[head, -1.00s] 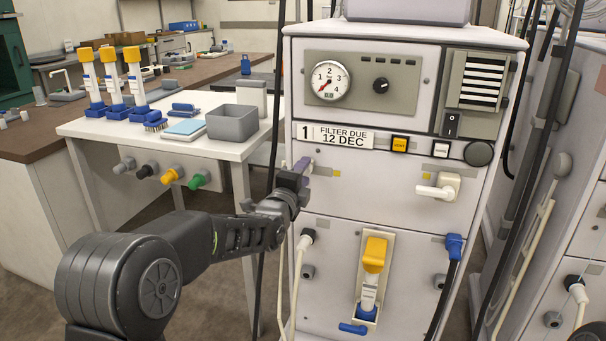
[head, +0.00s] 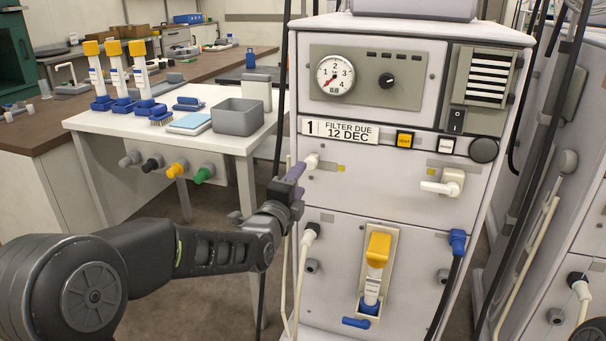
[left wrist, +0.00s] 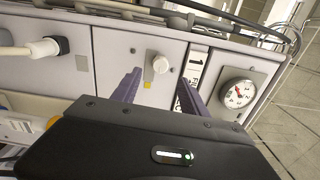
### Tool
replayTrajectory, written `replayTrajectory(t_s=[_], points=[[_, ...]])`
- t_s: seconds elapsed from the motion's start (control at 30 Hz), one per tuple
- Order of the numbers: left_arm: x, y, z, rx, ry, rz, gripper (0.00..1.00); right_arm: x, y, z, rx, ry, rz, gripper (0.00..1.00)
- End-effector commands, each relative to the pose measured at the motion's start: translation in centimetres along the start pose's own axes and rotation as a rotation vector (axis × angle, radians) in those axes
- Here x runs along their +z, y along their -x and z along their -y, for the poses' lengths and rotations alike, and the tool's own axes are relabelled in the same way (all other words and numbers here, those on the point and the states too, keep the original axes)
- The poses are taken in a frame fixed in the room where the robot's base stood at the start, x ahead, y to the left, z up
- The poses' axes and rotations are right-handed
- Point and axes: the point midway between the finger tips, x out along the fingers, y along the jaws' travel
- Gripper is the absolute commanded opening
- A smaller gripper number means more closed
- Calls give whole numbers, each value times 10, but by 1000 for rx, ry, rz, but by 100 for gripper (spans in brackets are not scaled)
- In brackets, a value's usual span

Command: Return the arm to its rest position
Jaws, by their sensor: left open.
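My left arm comes in from the lower left in the head view. Its gripper (head: 296,178) is at the left front edge of the white dialysis machine (head: 390,187). The left wrist view shows its two purple fingers (left wrist: 157,93) spread apart with nothing held between them. A white knob (left wrist: 163,63) on the machine's front lies beyond the fingertips, apart from them. It also shows in the head view (head: 311,162), just right of the gripper. My right gripper is not in view.
A white side table (head: 230,146) with a grey bin (head: 238,118) and several yellow-capped filters stands at the left. A yellow-capped filter (head: 376,262) sits in the machine's lower recess. A hose (head: 284,290) hangs close to my left forearm. A second machine (head: 575,215) stands at the right.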

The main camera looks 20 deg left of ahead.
Motion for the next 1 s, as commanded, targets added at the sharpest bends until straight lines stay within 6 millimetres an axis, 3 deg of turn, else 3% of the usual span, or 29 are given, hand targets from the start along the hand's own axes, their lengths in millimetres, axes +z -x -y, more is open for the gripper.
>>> replayTrajectory(t_s=[0.47,0.67,0.77,0.87,1.0], points=[[0,5,0,1,25,-1,52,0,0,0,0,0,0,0],[-3,7,-12,41,278,-2,52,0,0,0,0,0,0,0],[-24,14,-40,125,531,-14,52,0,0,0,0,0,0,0],[-59,31,-108,300,825,13,52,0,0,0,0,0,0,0],[-95,72,-212,554,1156,147,52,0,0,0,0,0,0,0]])
